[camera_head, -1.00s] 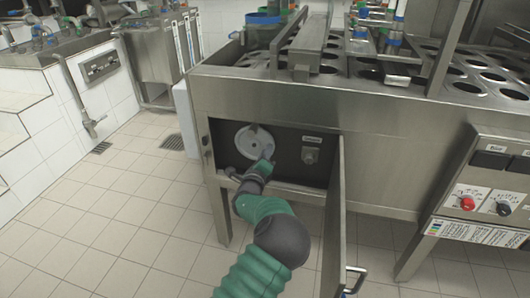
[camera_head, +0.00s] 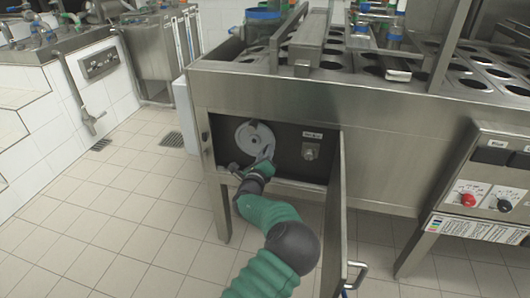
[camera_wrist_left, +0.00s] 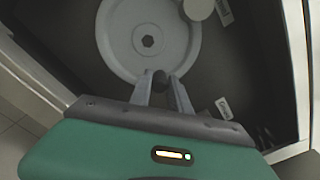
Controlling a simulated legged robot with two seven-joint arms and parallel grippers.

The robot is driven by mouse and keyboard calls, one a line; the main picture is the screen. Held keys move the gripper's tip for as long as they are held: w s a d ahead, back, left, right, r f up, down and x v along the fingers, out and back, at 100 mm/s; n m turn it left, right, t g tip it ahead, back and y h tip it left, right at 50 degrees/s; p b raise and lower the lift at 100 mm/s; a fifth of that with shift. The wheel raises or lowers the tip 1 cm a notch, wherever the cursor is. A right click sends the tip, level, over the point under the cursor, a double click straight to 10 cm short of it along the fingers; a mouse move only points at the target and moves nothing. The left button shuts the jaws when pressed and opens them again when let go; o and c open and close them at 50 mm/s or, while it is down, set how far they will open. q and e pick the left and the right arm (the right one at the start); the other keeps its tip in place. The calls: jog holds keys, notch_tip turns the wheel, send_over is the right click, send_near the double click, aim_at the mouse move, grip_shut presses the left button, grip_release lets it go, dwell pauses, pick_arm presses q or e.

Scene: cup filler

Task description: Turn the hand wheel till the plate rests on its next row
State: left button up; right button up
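The round grey hand wheel (camera_head: 250,135) sits in the open recess at the left of the steel machine's front. In the left wrist view the wheel (camera_wrist_left: 125,42) fills the upper middle, with a hub hole and a pale round knob (camera_wrist_left: 198,8) at its upper right edge. My left gripper (camera_head: 264,157) is at the wheel's lower right edge in the head view. In the left wrist view its two fingers (camera_wrist_left: 161,92) are apart, with a small dark rounded piece between their tips. I cannot tell whether they touch it. The plate is not clearly identifiable.
The recess door (camera_head: 336,215) stands open to the right of my left arm. A small switch (camera_head: 310,151) is on the recess's right side. A control panel (camera_head: 485,185) with red and black knobs is at far right.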

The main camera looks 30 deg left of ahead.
pick_arm(q)
jog(key=o, duration=0.3)
jog(key=shift+d, duration=0.3)
jog(key=shift+o, duration=0.2)
jog(key=shift+a+r, duration=0.1)
jog(key=shift+a, duration=0.1)
jog(key=p+v, duration=0.3)
jog(key=v, duration=0.4)
jog(key=shift+s, duration=0.25)
jog(key=shift+c, duration=0.2)
